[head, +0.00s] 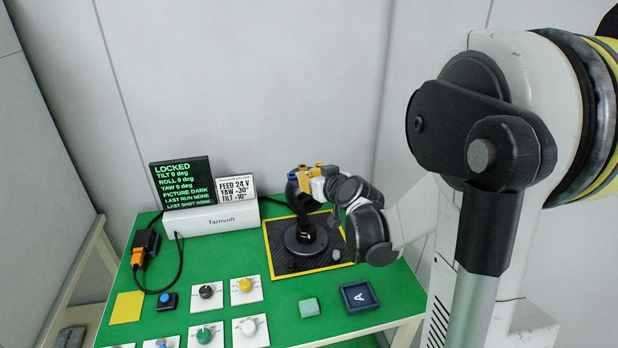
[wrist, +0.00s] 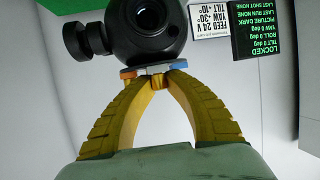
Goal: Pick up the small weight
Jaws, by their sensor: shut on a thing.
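My gripper (wrist: 158,82) has its two yellow fingers shut at the tips on a small orange-brown piece, which looks like the small weight (wrist: 159,81). Most of it is hidden between the fingertips. It is right by a pale bar with a blue end (wrist: 127,73) and an orange end (wrist: 179,65), beside the black gimbal camera (wrist: 145,22). I cannot tell whether the piece touches the bar. In the head view my gripper (head: 308,177) is at the top of the gimbal camera, which stands on a round black base (head: 306,240).
A black mat with a yellow border (head: 277,273) lies under the gimbal, with a small grey disc (head: 336,255) on it. A display (head: 182,181) reading LOCKED and a label card (head: 236,187) stand behind. Several knobs, a teal block (head: 308,307) and a blue tray (head: 374,292) are in front.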

